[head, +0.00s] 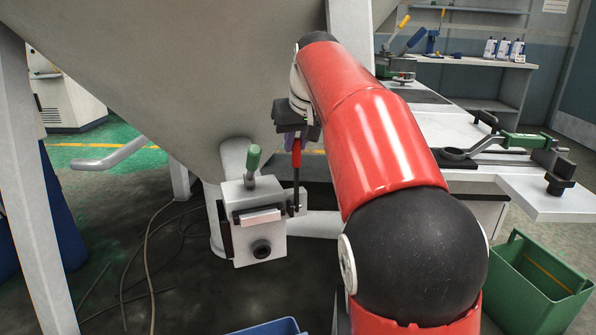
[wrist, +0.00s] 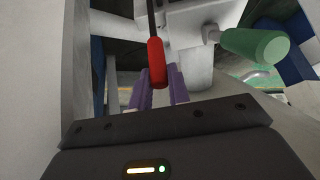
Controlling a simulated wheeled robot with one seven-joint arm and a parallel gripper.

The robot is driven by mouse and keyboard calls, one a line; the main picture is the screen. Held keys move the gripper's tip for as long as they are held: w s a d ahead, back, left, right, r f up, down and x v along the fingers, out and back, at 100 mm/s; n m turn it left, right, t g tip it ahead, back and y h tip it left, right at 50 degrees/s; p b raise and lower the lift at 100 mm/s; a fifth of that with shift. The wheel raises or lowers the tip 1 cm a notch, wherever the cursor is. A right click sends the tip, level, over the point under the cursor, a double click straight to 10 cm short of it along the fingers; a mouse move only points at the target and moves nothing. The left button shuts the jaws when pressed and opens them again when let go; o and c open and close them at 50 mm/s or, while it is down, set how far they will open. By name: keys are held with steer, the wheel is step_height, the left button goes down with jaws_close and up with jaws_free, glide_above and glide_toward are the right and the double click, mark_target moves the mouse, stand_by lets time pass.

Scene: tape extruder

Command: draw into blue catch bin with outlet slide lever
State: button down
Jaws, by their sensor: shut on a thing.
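A grey outlet box (head: 258,221) sits at the bottom of the large hopper. A lever with a red handle (head: 296,160) stands upright at the box's right side, and a green-handled lever (head: 252,163) rises from its top. My gripper (head: 293,141) is at the upper part of the red handle. In the wrist view, its purple fingers (wrist: 160,80) are on both sides of the red handle (wrist: 156,62), shut on it. The green handle (wrist: 255,45) is apart from it, to the right. Only the rim of the blue catch bin (head: 268,327) shows, at the bottom edge of the head view.
A white workbench (head: 425,130) with a green-handled clamp tool (head: 520,142) is to the right. A green bin (head: 540,285) stands on the floor at lower right. A hopper leg (head: 32,190) is at left, and cables (head: 150,255) lie on the floor.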

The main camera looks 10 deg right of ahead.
stand_by(0.4)
steer(key=shift+s+d+f+b, duration=0.1)
steer(key=shift+s+f+b, duration=0.05)
steer(key=shift+s+b, duration=0.4)
steer(key=shift+s+d+f+b, duration=0.15)
steer(key=shift+s+b, duration=0.2)
steer(key=shift+s, duration=0.35)
steer(key=shift+s+f+b, duration=0.1)
steer(key=shift+s+b, duration=0.45)
steer(key=shift+s, duration=0.5)
steer(key=shift+s+d+f+b, duration=0.1)
steer(key=shift+s+f+b, duration=0.2)
steer(key=shift+s+b, duration=0.35)
steer(key=shift+s+d+f+b, duration=0.1)
steer(key=shift+s+f+b, duration=0.35)
steer(key=shift+s, duration=0.3)
steer(key=shift+s+d+f+b, duration=0.1)
steer(key=shift+s+f+b, duration=0.1)
steer(key=shift+s+b, duration=0.45)
steer(key=shift+s, duration=0.1)
